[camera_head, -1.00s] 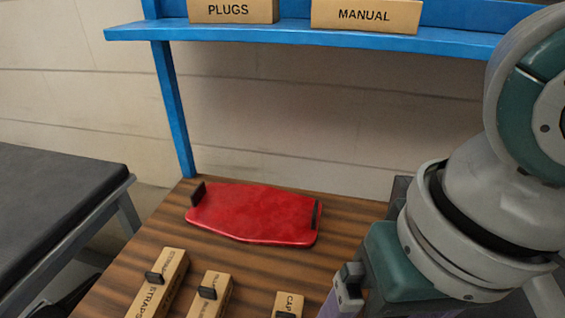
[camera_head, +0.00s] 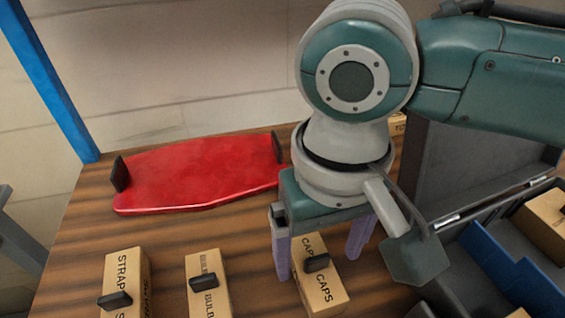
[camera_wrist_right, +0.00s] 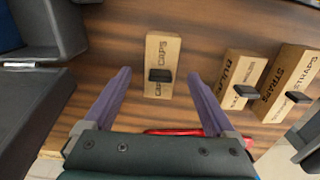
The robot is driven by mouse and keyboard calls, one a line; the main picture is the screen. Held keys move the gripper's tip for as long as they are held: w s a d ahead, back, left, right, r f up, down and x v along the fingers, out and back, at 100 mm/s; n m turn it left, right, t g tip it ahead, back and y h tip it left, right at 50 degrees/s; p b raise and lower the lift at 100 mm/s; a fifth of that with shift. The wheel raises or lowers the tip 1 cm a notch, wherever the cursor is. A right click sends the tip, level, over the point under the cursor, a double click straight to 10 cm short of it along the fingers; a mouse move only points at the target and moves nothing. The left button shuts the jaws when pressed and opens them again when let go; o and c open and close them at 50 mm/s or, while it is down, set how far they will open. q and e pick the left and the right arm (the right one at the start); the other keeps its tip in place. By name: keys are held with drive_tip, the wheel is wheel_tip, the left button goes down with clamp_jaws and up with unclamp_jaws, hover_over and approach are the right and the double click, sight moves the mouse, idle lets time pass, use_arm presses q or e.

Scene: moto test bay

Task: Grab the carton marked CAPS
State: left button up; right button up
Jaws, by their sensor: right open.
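The CAPS carton (camera_head: 322,285) is a tan box with a black handle on top, on the wooden table below my right gripper. My right gripper (camera_head: 318,262) is open, with its two purple fingers on either side of the carton in the head view. In the right wrist view the CAPS carton (camera_wrist_right: 161,52) lies ahead of and between the open fingertips (camera_wrist_right: 165,75), and nothing is held. My left gripper is not in view.
The BULBS carton (camera_head: 209,272) and STRAPS carton (camera_head: 127,268) stand to the left of CAPS. A red panel with black end pieces (camera_head: 200,175) lies behind them. An open grey case (camera_head: 463,175) with blue dividers (camera_head: 515,275) is on the right.

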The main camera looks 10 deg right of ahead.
sight(319, 258)
drive_tip(key=shift+f+b, duration=0.3)
drive_tip(key=shift+f, duration=1.25)
drive_tip(key=shift+c, duration=0.3)
clamp_jaws()
